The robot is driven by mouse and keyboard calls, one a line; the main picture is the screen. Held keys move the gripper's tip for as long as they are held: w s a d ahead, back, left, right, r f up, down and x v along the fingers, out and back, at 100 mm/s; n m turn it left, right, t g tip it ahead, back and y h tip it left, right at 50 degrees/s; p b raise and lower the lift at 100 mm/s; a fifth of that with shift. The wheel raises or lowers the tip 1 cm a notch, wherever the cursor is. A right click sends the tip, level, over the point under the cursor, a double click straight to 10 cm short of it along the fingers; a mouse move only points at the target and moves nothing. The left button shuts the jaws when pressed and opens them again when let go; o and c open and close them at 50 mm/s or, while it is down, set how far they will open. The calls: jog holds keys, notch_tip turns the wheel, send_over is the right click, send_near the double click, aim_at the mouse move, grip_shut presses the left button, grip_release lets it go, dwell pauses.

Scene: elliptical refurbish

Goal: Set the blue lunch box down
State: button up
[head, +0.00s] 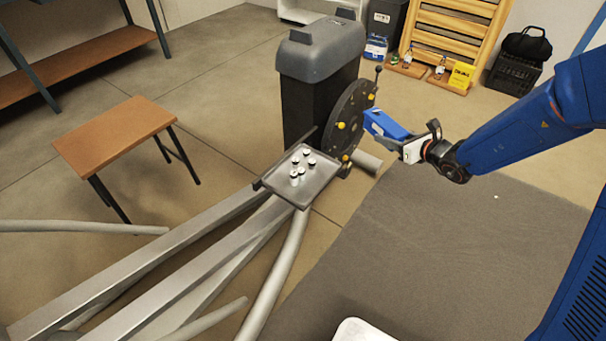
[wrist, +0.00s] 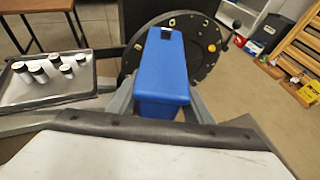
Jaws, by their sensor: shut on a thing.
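The blue lunch box (head: 386,126) is at the end of my blue arm in the head view, in front of the elliptical's dark round disc (head: 352,112). My gripper (head: 404,143) is shut on the lunch box, which is off the floor. In the wrist view the lunch box (wrist: 163,72) stretches away from the camera, with a small black part at its far end. The grey fingers of my gripper (wrist: 160,104) lie on both sides of its near end. The exact finger contact is partly hidden.
The elliptical's grey-topped housing (head: 320,75) stands beside the disc. A metal tray (head: 318,190) holds several small black-and-white pieces. A wooden table (head: 115,138) stands left. A dark mat (head: 430,260) lies clear below my arm. A wooden rack (head: 452,35) and black crate (head: 513,75) stand behind.

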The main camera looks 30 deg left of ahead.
jog(key=s+a+r+n+g+y, duration=0.1)
jog(key=s+a+r+n+g, duration=0.2)
jog(key=s+a, duration=0.65)
jog(key=s+a+r+n+g+y, duration=0.1)
jog(key=s+a+r+n+g, duration=0.1)
jog(key=s+a+r, duration=0.5)
jog(key=shift+s+a+f, duration=0.15)
jog(key=shift+s+f, duration=0.4)
jog(key=shift+f, duration=1.45)
jog(key=shift+s+a+f, duration=0.15)
jog(key=shift+s+f, duration=0.45)
jog(key=shift+f, duration=1.4)
jog(key=shift+s+a+f, duration=0.15)
jog(key=shift+s+f, duration=0.4)
jog(key=shift+f, duration=1.45)
jog(key=shift+f, duration=0.65)
jog(key=o, duration=1.4)
jog(key=shift+r, duration=0.1)
